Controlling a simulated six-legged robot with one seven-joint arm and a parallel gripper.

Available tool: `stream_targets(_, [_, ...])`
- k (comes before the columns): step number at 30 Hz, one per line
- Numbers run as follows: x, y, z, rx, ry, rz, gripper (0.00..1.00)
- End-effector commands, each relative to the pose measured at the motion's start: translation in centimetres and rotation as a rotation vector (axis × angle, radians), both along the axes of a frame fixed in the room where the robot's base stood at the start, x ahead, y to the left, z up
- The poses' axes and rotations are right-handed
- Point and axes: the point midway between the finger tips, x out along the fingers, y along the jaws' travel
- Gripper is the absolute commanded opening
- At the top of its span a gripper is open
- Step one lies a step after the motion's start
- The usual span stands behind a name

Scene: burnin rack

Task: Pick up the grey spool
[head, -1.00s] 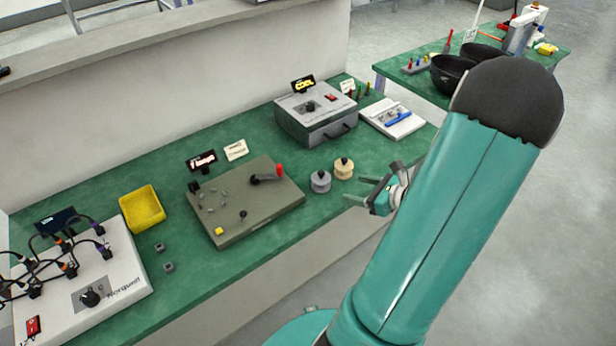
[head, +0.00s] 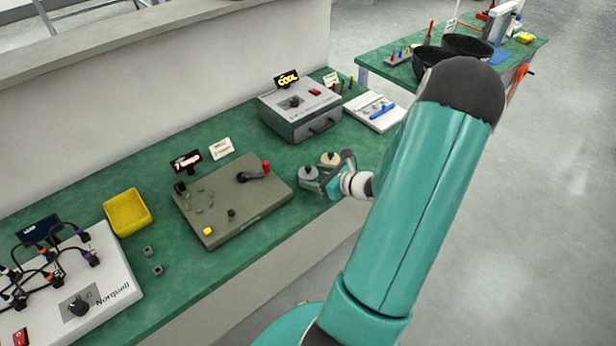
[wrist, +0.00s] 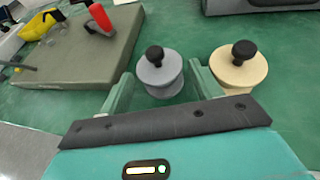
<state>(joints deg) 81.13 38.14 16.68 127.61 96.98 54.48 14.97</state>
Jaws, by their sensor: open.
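The grey spool (wrist: 158,75), with a black knob on top, stands upright on the green bench. In the head view the grey spool (head: 308,174) is partly covered by my gripper (head: 328,184). In the wrist view my gripper (wrist: 158,97) is open, with one finger to the left and one to the right of the grey spool's near side. I cannot tell whether either finger touches it. A cream spool (wrist: 238,72) with a black knob stands close to its right, just beyond the right finger. It also shows in the head view (head: 331,159).
An olive panel with a red-handled lever (head: 233,199) lies left of the spools. A grey box with a drawer (head: 299,114) stands behind them, with a white tray (head: 374,112) to its right. A yellow bin (head: 127,213) is farther left. The bench's front edge is near.

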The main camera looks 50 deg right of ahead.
Motion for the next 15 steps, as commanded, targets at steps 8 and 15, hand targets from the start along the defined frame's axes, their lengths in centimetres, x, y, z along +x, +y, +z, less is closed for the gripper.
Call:
stream_targets(8, [2.9,0.4,-1.1,0.001,0.0,0.001,0.64])
stream_targets(15, [2.9,0.4,-1.1,0.0,0.001,0.001,0.48])
